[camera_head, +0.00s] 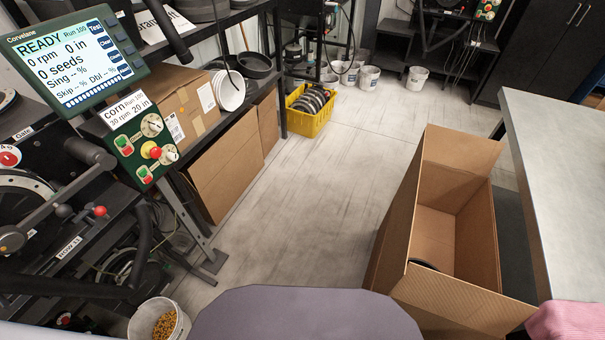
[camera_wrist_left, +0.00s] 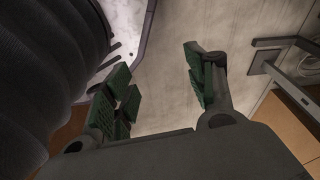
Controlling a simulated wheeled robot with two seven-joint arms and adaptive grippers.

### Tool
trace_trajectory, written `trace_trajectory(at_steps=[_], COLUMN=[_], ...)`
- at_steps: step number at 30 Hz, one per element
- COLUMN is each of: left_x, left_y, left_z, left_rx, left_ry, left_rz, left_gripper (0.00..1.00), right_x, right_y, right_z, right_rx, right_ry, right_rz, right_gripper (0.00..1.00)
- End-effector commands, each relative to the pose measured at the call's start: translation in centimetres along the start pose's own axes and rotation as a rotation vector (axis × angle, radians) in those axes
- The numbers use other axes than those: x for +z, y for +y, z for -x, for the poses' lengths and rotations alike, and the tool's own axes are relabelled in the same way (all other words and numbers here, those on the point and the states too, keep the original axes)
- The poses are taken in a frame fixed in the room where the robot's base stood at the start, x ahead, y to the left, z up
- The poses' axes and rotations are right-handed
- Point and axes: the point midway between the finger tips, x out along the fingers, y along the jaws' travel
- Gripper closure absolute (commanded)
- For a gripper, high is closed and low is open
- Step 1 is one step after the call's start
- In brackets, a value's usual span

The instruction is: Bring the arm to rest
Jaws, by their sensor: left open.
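My left gripper (camera_wrist_left: 156,86) shows in the left wrist view, with its two green-padded fingers spread apart. Nothing is between them, and bare floor shows beyond. The left gripper cannot be made out in the head view. My right gripper is not in either view.
The seed meter stand with its screen (camera_head: 75,58) and control panel (camera_head: 146,143) is at the left. A white bucket of corn (camera_head: 158,325) stands at bottom left. An open cardboard box (camera_head: 455,290) and a grey table (camera_head: 565,170) are at the right. The middle floor is clear.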

Motion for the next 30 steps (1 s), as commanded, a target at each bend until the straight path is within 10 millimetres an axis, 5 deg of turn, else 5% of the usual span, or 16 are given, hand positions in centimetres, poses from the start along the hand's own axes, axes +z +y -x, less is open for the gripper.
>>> trace_trajectory(at_steps=[30], left_x=[11.9], left_y=[-1.4], left_z=[4.6], left_rx=[-0.021], left_ry=[-0.063], left_rz=[-0.009], left_gripper=[0.44], right_x=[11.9], right_y=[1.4], right_z=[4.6], right_rx=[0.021], right_ry=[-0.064], right_rz=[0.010], right_gripper=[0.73])
